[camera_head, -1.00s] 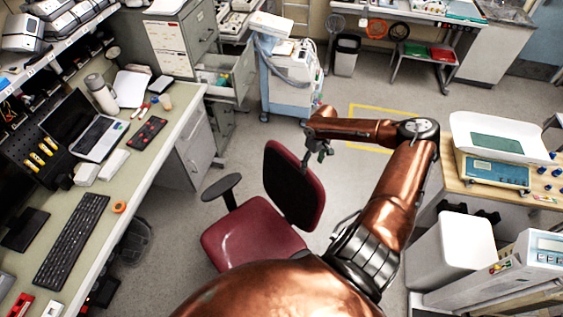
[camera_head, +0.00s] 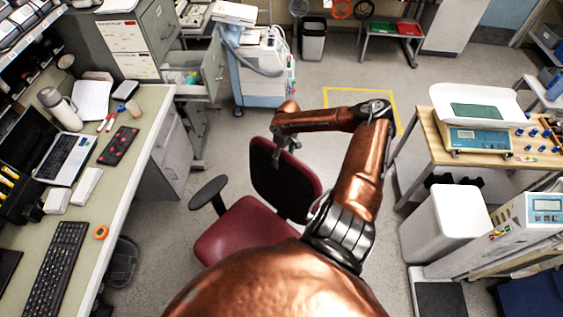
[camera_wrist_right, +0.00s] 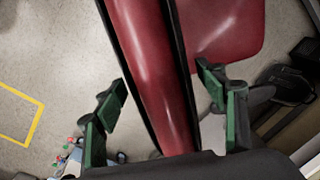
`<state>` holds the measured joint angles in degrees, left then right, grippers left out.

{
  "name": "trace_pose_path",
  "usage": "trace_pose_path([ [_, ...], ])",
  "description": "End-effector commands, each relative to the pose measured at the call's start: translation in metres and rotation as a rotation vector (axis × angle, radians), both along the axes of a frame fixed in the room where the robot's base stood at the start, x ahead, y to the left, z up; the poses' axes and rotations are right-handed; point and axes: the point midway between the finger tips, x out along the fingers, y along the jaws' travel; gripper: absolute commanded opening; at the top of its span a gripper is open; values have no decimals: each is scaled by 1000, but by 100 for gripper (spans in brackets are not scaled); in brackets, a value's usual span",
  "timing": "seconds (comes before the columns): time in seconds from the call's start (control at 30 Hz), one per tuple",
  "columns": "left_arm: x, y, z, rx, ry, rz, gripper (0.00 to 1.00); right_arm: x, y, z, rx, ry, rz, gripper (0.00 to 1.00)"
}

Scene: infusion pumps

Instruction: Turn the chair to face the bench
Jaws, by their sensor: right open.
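The dark red office chair (camera_head: 233,232) stands on the floor right of the bench (camera_head: 118,182) in the head view. Its black-backed backrest (camera_head: 283,187) is on the right and far side of the seat, and an armrest (camera_head: 208,191) is on the left. My right gripper (camera_head: 285,147) is at the backrest's top edge. In the right wrist view, its green-padded fingers (camera_wrist_right: 165,100) are open on either side of the red backrest (camera_wrist_right: 150,60), with gaps visible. My arm and body hide part of the chair's near right side and its base. My left gripper is not in view.
A laptop (camera_head: 65,155), keyboard (camera_head: 58,262) and bottle (camera_head: 60,108) are on the bench. A wheeled blue-white cart (camera_head: 260,75) stands beyond the chair. A white bin (camera_head: 445,225) and scale table (camera_head: 440,120) stand right. Floor is clear around the yellow marking (camera_head: 345,90).

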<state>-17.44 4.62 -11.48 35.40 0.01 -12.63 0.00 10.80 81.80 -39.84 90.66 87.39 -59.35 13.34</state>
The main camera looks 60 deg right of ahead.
Motion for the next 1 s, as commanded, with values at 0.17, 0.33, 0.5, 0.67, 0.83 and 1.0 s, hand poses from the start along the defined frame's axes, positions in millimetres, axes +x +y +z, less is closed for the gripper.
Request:
trace_pose_path([
  [0.17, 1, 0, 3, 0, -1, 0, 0, 2, 3, -21, 1, -1, 1, 65],
  [0.33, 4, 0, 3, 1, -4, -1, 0, 3, 5, -30, 0, 0, 4, 65],
  [0.5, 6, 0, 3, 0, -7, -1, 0, 3, 4, -30, 0, -2, 5, 65],
  [0.67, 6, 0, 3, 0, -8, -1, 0, 3, 4, -30, 0, -1, 4, 58],
  [0.83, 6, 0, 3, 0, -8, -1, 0, 3, 4, -30, 0, -1, 4, 47],
  [1.0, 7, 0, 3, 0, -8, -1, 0, 3, 4, -30, 0, -1, 4, 35],
])
